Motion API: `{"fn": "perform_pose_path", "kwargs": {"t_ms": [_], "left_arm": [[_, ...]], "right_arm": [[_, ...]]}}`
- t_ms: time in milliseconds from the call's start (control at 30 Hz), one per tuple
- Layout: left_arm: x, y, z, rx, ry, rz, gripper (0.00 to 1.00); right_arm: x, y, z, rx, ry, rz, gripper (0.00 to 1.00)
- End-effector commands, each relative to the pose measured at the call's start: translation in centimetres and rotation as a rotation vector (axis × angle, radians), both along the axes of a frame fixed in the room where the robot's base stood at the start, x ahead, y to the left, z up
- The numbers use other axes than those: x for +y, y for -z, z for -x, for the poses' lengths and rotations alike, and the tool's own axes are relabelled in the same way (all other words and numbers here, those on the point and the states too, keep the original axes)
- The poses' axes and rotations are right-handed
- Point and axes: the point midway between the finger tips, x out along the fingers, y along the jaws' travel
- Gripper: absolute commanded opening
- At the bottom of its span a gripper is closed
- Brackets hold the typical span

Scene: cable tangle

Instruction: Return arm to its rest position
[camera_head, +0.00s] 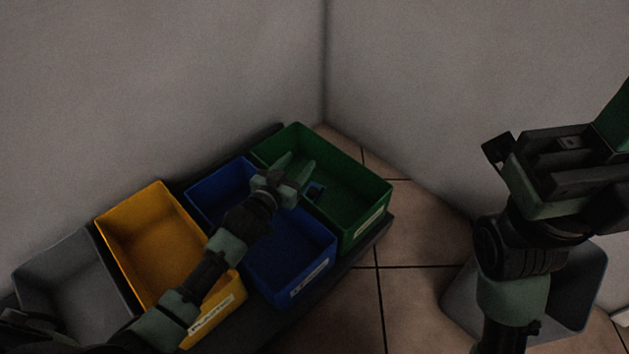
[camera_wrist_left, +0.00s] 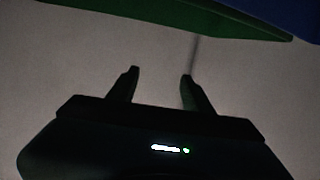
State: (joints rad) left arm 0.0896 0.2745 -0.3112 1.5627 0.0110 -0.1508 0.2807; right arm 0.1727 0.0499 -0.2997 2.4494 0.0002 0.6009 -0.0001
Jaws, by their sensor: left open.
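My left gripper (camera_head: 297,166) is over the shared edge of the blue bin (camera_head: 318,246) and the green bin (camera_head: 384,192). Its two fingers are spread with nothing between them. In the left wrist view the fingers of my left gripper (camera_wrist_left: 160,78) stand apart in front of a bare wall. In that view the green bin's edge (camera_wrist_left: 200,16) crosses the top. My right arm (camera_head: 520,245) rises at the right of the head view. The jaw state of its gripper cannot be made out.
A yellow bin (camera_head: 130,258) and a grey bin (camera_head: 50,250) stand to the left in the row. A grey container (camera_head: 577,300) stands on the tiled floor behind my right arm. Walls (camera_head: 200,80) meet in a corner behind.

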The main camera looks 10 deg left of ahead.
Motion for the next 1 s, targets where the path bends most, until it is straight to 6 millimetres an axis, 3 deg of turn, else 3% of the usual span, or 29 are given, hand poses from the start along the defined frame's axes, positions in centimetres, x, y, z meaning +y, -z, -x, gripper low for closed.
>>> {"fn": "perform_pose_path", "kwargs": {"t_ms": [533,667,767,1000], "left_arm": [[0.2,-0.1,0.8,-0.001,0.0,0.0,0.5],[-0.5,-1.5,1.2,-0.033,0.014,0.012,0.5],[-2.1,-5.0,2.2,-0.119,0.046,0.041,0.5],[-6.1,-18.8,8.0,-0.471,0.132,0.156,0.5]], "right_arm": [[0.0,0.3,-0.2,0.014,-0.001,-0.001,0.0],[0.0,0.2,-0.3,0.021,-0.001,-0.001,0.0],[-0.1,0.3,-0.5,0.04,-0.002,-0.002,0.0],[-0.3,1.2,-1.1,0.111,-0.006,-0.007,0.0]]}}
